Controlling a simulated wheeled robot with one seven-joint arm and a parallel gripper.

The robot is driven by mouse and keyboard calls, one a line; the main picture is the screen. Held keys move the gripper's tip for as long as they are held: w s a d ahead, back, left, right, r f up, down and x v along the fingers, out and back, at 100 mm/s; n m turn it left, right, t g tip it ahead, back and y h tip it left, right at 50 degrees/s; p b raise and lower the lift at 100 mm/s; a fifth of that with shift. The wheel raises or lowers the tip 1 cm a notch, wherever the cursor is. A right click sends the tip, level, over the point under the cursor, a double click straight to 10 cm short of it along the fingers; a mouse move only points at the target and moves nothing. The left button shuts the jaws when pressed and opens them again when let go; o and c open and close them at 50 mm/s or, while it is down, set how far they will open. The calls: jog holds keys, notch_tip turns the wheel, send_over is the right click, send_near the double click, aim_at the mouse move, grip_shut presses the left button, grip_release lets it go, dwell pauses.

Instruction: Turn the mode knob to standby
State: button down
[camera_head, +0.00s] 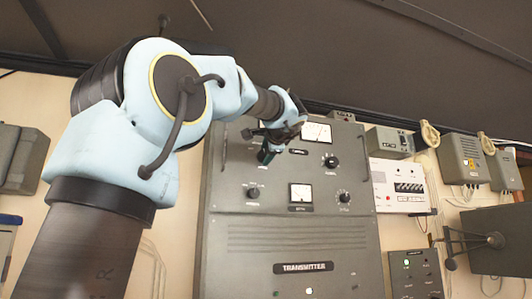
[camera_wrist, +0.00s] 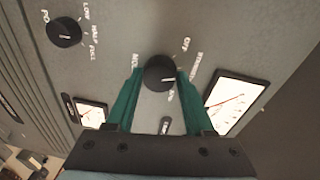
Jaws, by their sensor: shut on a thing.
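The mode knob (camera_wrist: 158,73) is a round black knob on the grey transmitter panel (camera_head: 295,240). It sits between my gripper's green fingers (camera_wrist: 159,86) in the wrist view, one finger on each side. My gripper (camera_head: 266,154) is shut on it at the panel's upper left in the head view, where the hand hides the knob. White labels ring the knob, tilted in the wrist view. They are small and blurred, and some lie behind the fingers. A pale pointer mark shows on the knob, but I cannot tell which label it points to.
A second black knob (camera_wrist: 64,32) with LOW, HALF and FULL marks is nearby. A large meter (camera_wrist: 235,101) and a smaller meter (camera_wrist: 91,112) flank the gripper. More knobs (camera_head: 330,162) sit on the panel. A white switch box (camera_head: 398,186) hangs to its right.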

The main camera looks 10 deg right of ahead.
jog(key=shift+c, duration=1.4)
grip_release()
jog(key=s+b, duration=0.4)
jog(key=s, duration=0.6)
jog(key=shift+s+d+r, duration=0.25)
jog(key=shift+s+r, duration=0.15)
